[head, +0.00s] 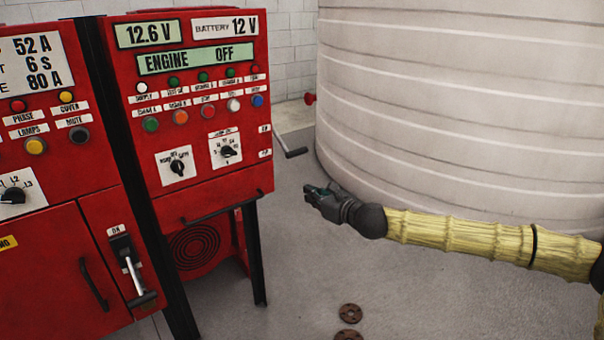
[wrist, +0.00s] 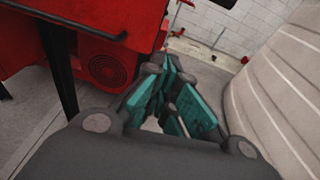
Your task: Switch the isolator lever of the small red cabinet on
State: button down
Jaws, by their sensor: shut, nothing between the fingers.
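The small red cabinet (head: 205,100) stands on black legs in the head view, with an ENGINE OFF display and rows of buttons. A dark lever (head: 291,151) juts from its right side, angled down with a short grip at its end. Two small white labels sit at the panel's right edge, too small to read surely. My gripper (head: 312,192) is shut and empty, below and right of the lever, apart from it and pointing left. In the wrist view its teal fingers (wrist: 180,97) are together, and the cabinet (wrist: 120,60) is at upper left; the lever cannot be made out clearly there.
A larger red cabinet (head: 60,170) stands at left with its own lever (head: 131,270) under an ON label. A big pale ribbed tank (head: 450,110) stands behind my arm on the right. Two rusty discs (head: 349,312) lie on the floor. The floor between cabinet and tank is clear.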

jog(key=w+d+r, duration=0.1)
jog(key=d+r+m, duration=0.1)
jog(key=shift+w+d+r+t, duration=0.15)
jog(key=shift+w+d+t, duration=0.15)
jog(key=shift+w, duration=0.05)
jog(key=shift+a, duration=0.15)
jog(key=w+a+r+p, duration=0.2)
jog(key=w+a+p, duration=0.1)
jog(key=w+a, duration=0.2)
jog(key=shift+w+r, duration=0.2)
jog(key=shift+w, duration=0.95)
jog(key=shift+a, duration=0.1)
jog(key=shift+r, duration=0.15)
